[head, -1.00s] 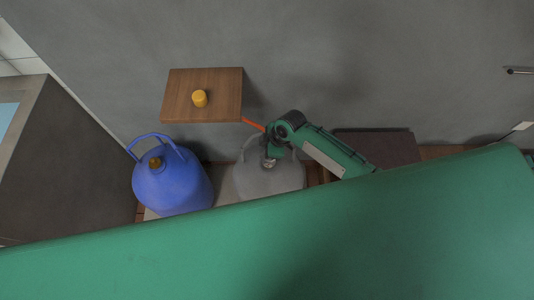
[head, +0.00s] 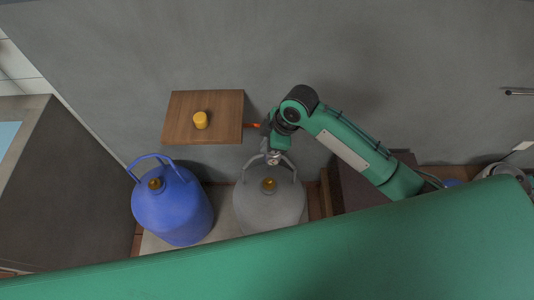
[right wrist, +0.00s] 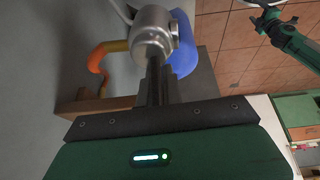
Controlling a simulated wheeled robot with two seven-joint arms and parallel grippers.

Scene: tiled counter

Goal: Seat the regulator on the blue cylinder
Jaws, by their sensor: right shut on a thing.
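The blue cylinder (head: 172,212) stands upright at left in the head view, with a brass valve (head: 155,184) under its handle. My right gripper (head: 273,146) is shut on the silver regulator (head: 273,158), above and behind the grey cylinder's valve, right of the blue cylinder. In the right wrist view the regulator (right wrist: 152,32) sits at the fingertips, with an orange hose (right wrist: 97,58) beside it. Part of the blue cylinder (right wrist: 184,52) shows behind it. A green arm of mine shows at upper right there; its gripper is too small to read.
The grey cylinder (head: 270,208) stands right of the blue one, its brass valve bare. A wooden shelf (head: 180,105) on the wall holds a yellow cap (head: 200,120). A brown box (head: 352,190) stands at right. My green body hides the foreground.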

